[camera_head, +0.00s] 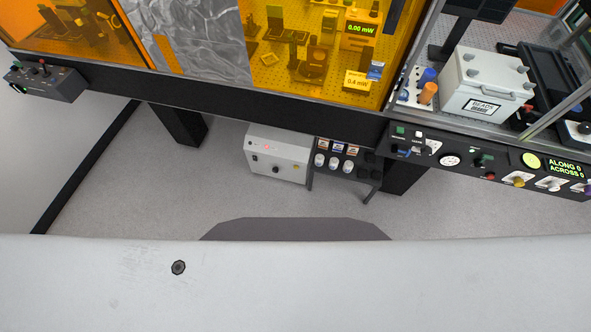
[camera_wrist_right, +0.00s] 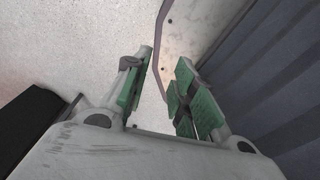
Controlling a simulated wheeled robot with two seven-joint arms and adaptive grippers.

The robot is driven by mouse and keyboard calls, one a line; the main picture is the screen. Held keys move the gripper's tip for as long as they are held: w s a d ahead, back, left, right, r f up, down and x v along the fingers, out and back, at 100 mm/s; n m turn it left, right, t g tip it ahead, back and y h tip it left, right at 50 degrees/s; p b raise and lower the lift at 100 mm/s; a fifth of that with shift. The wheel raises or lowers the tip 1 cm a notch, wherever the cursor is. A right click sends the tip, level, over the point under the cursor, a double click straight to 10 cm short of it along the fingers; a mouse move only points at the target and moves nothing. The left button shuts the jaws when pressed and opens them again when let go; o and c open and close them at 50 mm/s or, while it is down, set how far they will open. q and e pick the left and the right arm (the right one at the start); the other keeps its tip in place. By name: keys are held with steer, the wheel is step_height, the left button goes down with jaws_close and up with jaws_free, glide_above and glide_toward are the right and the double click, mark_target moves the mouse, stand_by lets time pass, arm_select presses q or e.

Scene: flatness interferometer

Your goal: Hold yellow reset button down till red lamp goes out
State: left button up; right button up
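A white control box (camera_head: 279,155) stands below the bench in the head view. Its front carries a small lit red lamp (camera_head: 267,147), a dark knob and a small yellowish spot (camera_head: 295,167) that looks like the yellow button, though it is tiny. Neither gripper shows in the head view. The box, button and lamp do not show in the right wrist view. My left gripper is out of view.
Bench legs (camera_head: 178,124) flank the space below the dark bench edge (camera_head: 230,105). A knobbed panel (camera_head: 470,160) is at right, a small control box (camera_head: 45,82) at left. Grey floor (camera_head: 130,190) is open in front.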

jaws_close()
stand_by(1.1)
